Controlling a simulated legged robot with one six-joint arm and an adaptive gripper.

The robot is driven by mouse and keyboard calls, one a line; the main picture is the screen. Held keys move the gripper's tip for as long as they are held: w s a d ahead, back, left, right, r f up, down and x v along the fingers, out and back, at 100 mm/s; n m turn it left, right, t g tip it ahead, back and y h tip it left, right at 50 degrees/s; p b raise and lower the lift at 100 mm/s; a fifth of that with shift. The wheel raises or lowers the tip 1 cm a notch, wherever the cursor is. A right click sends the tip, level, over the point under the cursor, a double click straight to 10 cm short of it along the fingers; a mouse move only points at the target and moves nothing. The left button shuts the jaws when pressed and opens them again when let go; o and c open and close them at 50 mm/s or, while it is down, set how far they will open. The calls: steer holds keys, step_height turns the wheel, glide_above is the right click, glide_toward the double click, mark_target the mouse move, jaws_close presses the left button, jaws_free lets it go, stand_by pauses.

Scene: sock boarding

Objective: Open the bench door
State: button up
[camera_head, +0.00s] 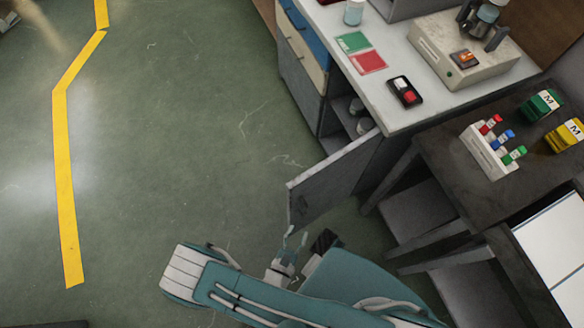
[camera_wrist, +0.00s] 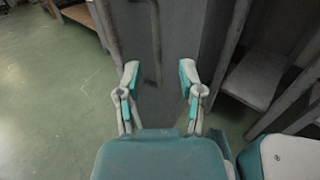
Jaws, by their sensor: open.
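The bench door (camera_head: 333,181) is a grey panel that stands swung out from the bench (camera_head: 400,118), so the shelf space behind it shows. My gripper (camera_head: 290,240) is just in front of the door's free lower corner. In the wrist view my gripper (camera_wrist: 160,82) has its two teal-padded fingers spread apart, with nothing between them. The grey door panel (camera_wrist: 170,60) fills the view beyond the fingers, and a dark upright handle (camera_wrist: 153,45) shows on it. I cannot tell whether a finger touches the door.
Jars (camera_head: 357,106) stand inside the open bench. Drawers (camera_head: 301,50) are left of the opening. Green floor with a yellow line (camera_head: 62,170) is clear at the left.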

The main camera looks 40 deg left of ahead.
steer(key=shift+v, duration=1.95)
steer(key=shift+w, duration=0.1)
steer(key=w+d+r+m+g+h, duration=0.1)
steer(key=w+r+m+g+h, duration=0.5)
steer(key=r+m, duration=0.4)
steer(key=w+r+m+g+h, duration=0.3)
steer(key=w+r+m+h, duration=0.55)
steer(key=r, duration=0.35)
steer(key=w+d+r+m+g+y, duration=0.35)
steer(key=d+r+m, duration=0.25)
steer(key=d+r, duration=0.25)
steer(key=w+d+r+m+g+y, duration=0.2)
steer(key=w+d+r+m+g, duration=0.15)
steer(key=d+r+m, duration=0.45)
steer(key=s+d+r+m+t+y, duration=0.4)
steer(key=d+r, duration=0.5)
steer(key=r, duration=0.3)
steer(key=s+m, duration=0.1)
steer(key=m, duration=0.1)
steer(key=shift+s+d+m, duration=0.2)
steer(key=shift+d+m, duration=0.15)
steer(key=shift+d, duration=0.05)
